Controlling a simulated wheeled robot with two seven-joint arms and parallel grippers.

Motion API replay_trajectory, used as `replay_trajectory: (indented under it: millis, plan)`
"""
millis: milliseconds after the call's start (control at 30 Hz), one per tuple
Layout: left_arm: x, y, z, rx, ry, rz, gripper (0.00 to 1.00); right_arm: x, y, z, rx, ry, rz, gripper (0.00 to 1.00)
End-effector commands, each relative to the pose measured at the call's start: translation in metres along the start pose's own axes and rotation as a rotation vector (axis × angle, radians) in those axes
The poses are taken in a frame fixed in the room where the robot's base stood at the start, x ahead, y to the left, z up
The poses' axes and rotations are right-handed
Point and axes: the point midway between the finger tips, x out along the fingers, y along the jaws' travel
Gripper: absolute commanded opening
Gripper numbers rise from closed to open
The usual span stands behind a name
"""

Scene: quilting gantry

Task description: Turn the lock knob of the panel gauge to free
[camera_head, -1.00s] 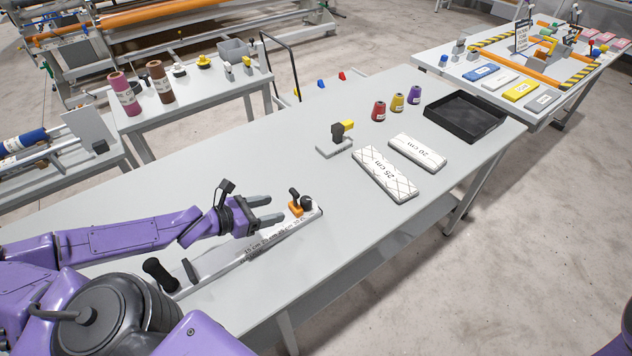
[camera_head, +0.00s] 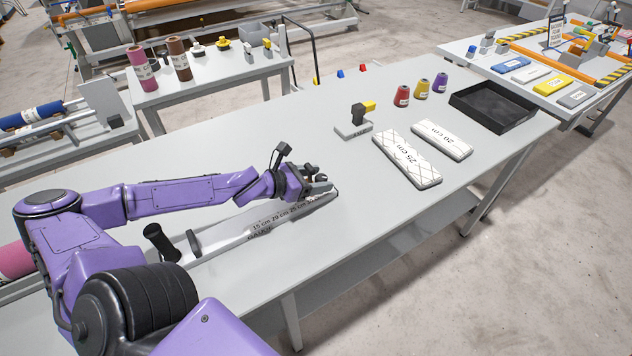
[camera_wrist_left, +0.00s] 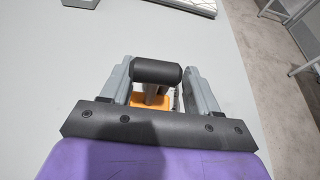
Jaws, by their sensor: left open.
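The panel gauge (camera_head: 262,227) lies along the near part of the table, a pale bar marked 15 cm, 20 cm and on, with a black handle (camera_head: 161,243) at its left end. My left gripper (camera_head: 318,186) is over its right end and hides the knob there in the head view. In the left wrist view the black lock knob (camera_wrist_left: 157,71) sits between the two open fingers of my left gripper (camera_wrist_left: 156,84), with part of the orange slider (camera_wrist_left: 151,101) below it. I cannot tell whether the fingers touch the knob. My right gripper is not in view.
Two quilted blocks, 25 cm (camera_head: 406,160) and 20 cm (camera_head: 442,139), lie to the right. A small stand with a yellow part (camera_head: 354,129), several thread cones (camera_head: 421,89) and a black tray (camera_head: 493,108) are farther back. The table middle is clear.

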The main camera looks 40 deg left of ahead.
Motion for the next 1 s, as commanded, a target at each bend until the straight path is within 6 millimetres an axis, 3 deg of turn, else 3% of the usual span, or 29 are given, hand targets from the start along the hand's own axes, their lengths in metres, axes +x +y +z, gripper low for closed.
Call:
replay_trajectory:
  millis: [167, 333, 467, 800, 1000]
  plan:
    - [0.000, 0.000, 0.001, 0.000, 0.000, 0.000, 0.60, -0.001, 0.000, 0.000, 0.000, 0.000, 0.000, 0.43]
    - [-0.001, 0.000, 0.001, 0.000, 0.000, 0.000, 0.05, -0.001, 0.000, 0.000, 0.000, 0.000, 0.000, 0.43]
    - [-0.001, 0.000, 0.001, 0.001, 0.000, -0.003, 0.04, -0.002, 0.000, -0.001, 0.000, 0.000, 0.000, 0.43]
    - [-0.002, 0.003, 0.005, 0.078, 0.005, -0.176, 0.04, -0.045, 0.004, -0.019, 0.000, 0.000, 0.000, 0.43]
    - [-0.001, 0.004, 0.002, 0.100, 0.000, -0.240, 0.04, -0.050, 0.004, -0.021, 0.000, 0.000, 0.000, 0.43]
